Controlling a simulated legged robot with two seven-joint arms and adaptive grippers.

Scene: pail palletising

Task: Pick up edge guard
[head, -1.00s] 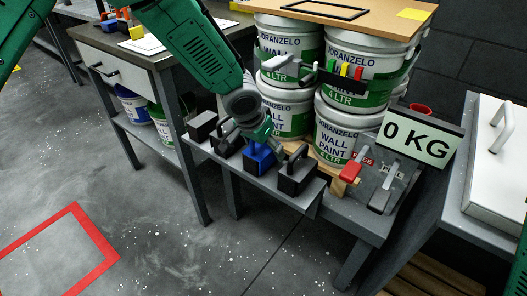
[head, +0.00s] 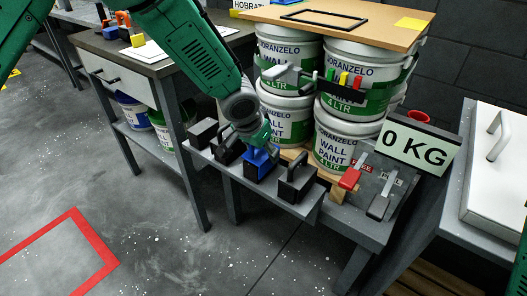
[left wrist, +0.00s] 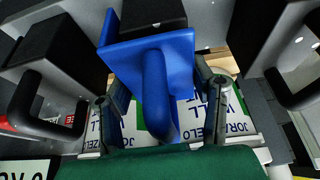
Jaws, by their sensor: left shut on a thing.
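The blue edge guard (head: 259,165) sits in a row of handled blocks on the front ledge of the grey stand. It has an upright handle, and a black block shows with it in the left wrist view, where the blue body (left wrist: 152,50) fills the upper middle. My left gripper (head: 260,149) comes down from above and is shut on the blue handle. Its fingers stand on either side of the handle in the left wrist view. The grip itself is partly hidden in the head view. My right gripper is not in view.
Black handled blocks (head: 296,181) stand close on both sides of the blue one. Stacked paint pails (head: 337,142) under a wooden board (head: 350,30) rise just behind.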

